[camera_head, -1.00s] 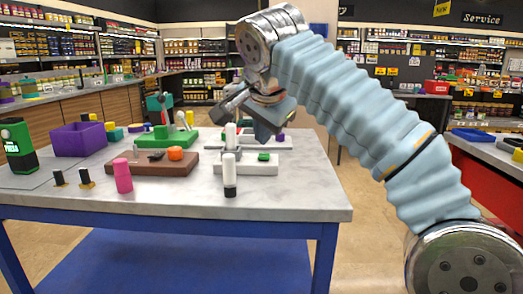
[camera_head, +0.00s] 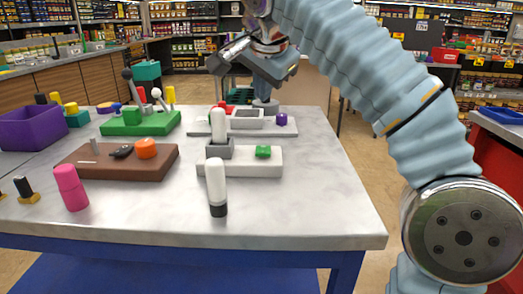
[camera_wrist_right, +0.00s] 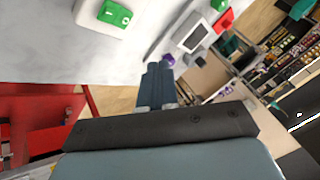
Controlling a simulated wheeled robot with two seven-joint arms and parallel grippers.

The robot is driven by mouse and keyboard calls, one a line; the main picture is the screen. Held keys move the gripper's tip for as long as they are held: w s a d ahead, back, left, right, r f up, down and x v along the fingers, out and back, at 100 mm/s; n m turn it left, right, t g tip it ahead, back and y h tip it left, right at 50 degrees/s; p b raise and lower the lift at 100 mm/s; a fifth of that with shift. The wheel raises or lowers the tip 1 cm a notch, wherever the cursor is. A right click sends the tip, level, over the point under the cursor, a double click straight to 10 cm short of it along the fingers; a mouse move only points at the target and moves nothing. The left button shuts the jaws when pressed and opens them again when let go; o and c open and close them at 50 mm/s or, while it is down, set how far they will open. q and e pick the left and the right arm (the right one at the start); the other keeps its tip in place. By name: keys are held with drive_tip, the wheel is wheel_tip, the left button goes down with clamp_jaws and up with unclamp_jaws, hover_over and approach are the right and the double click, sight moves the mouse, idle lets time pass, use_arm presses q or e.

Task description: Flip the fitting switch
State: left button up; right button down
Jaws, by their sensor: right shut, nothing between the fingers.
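A white block (camera_head: 262,164) on the table carries a small green switch (camera_head: 263,151) and a grey socket with a white cylinder (camera_head: 218,126) upright in it. I cannot tell for sure which part is the fitting switch. The green switch also shows at the top left of the right wrist view (camera_wrist_right: 115,14). Behind it lies a grey plate (camera_head: 290,128) with a purple knob (camera_head: 281,118), a grey frame and a red part. My right gripper (camera_head: 265,106) is shut and empty, pointing down near the plate's far side. In the wrist view its fingers lie together, near the purple knob (camera_wrist_right: 168,60).
A white-and-black cylinder (camera_head: 216,188) stands in front of the white block. A brown block (camera_head: 118,165) with an orange knob, a green block (camera_head: 140,124) with levers and a pink cylinder (camera_head: 70,187) are to the left. The table's right front is clear.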

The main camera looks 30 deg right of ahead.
drive_tip(key=shift+f, duration=0.1)
hover_over(263, 153)
wheel_tip(263, 153, down, 5)
drive_tip(key=shift+d+f, duration=0.1)
wheel_tip(263, 153, down, 2)
drive_tip(key=shift+f+b, duration=0.2)
drive_tip(key=shift+b, duration=0.7)
drive_tip(key=shift+s+f+b, duration=0.1)
drive_tip(key=shift+f+b, duration=0.35)
drive_tip(key=shift+f, duration=0.05)
idle(0.8)
drive_tip(key=shift+f+b, duration=0.4)
drive_tip(key=shift+s+f+b, duration=0.1)
drive_tip(key=shift+f+b, duration=0.2)
idle(0.5)
idle(0.3)
drive_tip(key=shift+r+p, duration=0.7)
drive_tip(key=shift+r, duration=0.05)
